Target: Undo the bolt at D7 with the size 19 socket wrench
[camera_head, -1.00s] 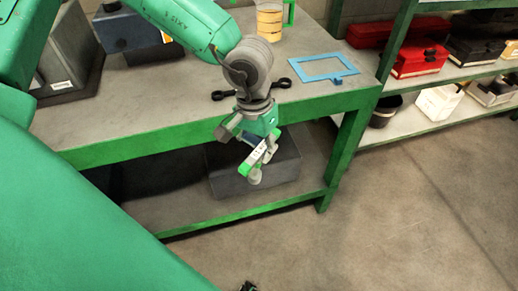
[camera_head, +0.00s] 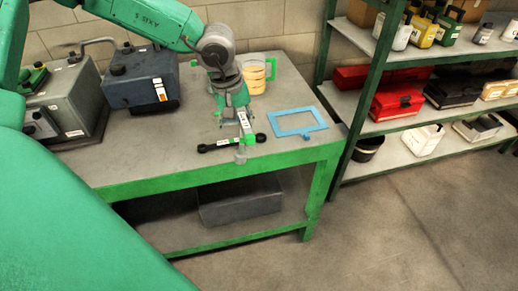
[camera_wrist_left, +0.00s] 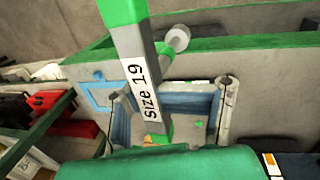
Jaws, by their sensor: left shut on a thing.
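My left gripper (camera_head: 241,128) hangs from the left arm over the front part of the workbench top in the head view. It is shut on the size 19 socket wrench (camera_head: 240,153), a grey and green tool. In the left wrist view the wrench (camera_wrist_left: 138,75) carries a white label reading "Size 19", with a grey round end (camera_wrist_left: 177,38) sticking out to one side. A black-ended tool (camera_head: 204,148) shows behind the gripper, partly covered by it. The bolt at D7 is not seen in these views. My right gripper is not in view.
The workbench (camera_head: 120,178) has a green edge. On it are a light blue frame (camera_head: 297,122), a jug (camera_head: 255,75), a dark blue box (camera_head: 140,80) and a grey box (camera_head: 68,105). A shelf rack (camera_head: 360,80) stands at the right. Floor in front is clear.

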